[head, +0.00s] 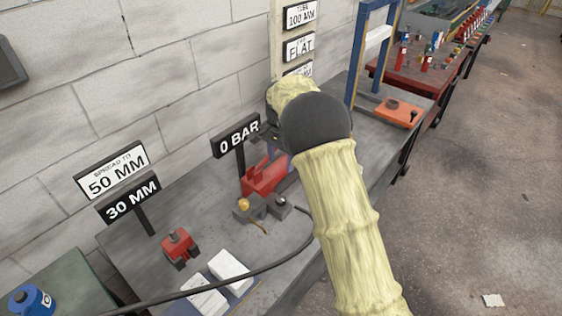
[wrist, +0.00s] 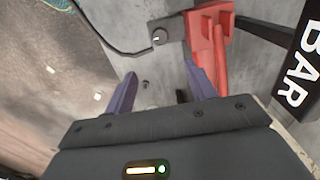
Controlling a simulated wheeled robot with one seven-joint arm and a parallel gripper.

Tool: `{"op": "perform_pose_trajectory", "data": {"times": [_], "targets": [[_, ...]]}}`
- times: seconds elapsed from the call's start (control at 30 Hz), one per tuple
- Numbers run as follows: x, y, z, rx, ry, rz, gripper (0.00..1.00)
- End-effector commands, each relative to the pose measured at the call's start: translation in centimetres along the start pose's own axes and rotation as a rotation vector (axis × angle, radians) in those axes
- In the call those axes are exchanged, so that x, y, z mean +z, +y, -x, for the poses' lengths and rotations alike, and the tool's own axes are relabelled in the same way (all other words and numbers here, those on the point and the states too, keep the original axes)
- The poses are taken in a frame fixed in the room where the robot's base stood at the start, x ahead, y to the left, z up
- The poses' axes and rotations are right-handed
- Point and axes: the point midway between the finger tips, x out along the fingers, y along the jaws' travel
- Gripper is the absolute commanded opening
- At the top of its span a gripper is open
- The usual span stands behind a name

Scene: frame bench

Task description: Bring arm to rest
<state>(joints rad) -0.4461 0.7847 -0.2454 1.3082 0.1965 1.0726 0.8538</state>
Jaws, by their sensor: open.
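My arm reaches across the grey bench (head: 180,215) in the head view, in a pale yellow sleeve with a dark joint. My gripper (wrist: 160,92) shows in the wrist view with its two purple fingers apart and nothing between them. In the head view the gripper is mostly hidden behind the arm, close to the red tool (head: 262,177). In the wrist view the red tool (wrist: 207,45) lies just beyond the right finger; I cannot tell whether they touch.
A "0 BAR" sign (head: 237,136) stands behind the red tool. A grey block with a yellow knob (head: 244,205), a small red device (head: 178,246), white blocks (head: 230,268) and a black hose (head: 270,265) are on the bench. A blue frame (head: 358,55) stands farther back. Open floor lies right.

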Motion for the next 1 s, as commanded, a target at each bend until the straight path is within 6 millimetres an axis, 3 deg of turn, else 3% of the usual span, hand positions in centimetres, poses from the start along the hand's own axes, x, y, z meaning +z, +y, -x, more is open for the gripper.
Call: {"op": "perform_pose_trajectory", "data": {"times": [0.3, 0.47, 0.73, 1.0], "targets": [[-0.1, 0.1, 0.1, -0.002, 0.000, 0.001, 0.55], [-0.5, 2.1, 1.1, -0.014, 0.005, 0.026, 0.55], [-0.5, 10.4, 4.2, -0.060, 0.038, 0.164, 0.55], [2.2, 19.1, 6.4, -0.090, 0.102, 0.354, 0.55]]}}
